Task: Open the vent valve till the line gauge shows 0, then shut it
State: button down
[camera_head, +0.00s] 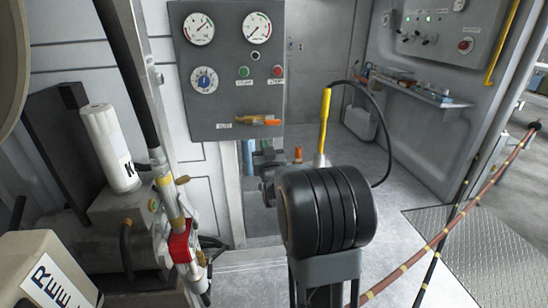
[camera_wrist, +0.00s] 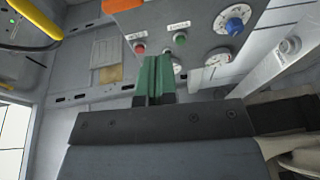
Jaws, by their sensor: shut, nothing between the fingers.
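A grey panel (camera_head: 228,90) carries two round dial gauges, a left one (camera_head: 199,29) and a right one (camera_head: 257,28). Their readings are too small to tell, and so is which one is the line gauge. A lever valve with an orange handle (camera_head: 258,120) lies roughly level at the panel's bottom; its label is unreadable. An orange piece, probably this handle, shows at the top of the wrist view (camera_wrist: 122,4). My gripper (camera_wrist: 155,62) has its green fingers together and empty, pointing towards the panel, apart from it. I cannot make out the fingers in the head view.
The panel has a blue knob (camera_head: 204,80), a green button (camera_head: 244,72) and a red button (camera_head: 277,71). A yellow upright lever (camera_head: 325,120) stands behind my arm.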

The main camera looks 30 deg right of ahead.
jog(key=s+d+f+t+h+b, duration=0.1)
jog(key=d+f+t+h+b, duration=0.25)
jog(key=f+b, duration=0.35)
send_near(274, 124)
jog(key=shift+m+g+y, duration=0.35)
jog(key=shift+m+g, duration=0.05)
jog(key=shift+g, duration=0.05)
jog(key=x, duration=0.7)
jog(key=shift+a+r, duration=0.2)
jog(key=shift+r, duration=0.2)
jog(key=shift+d, duration=0.1)
jog(key=shift+s, duration=0.1)
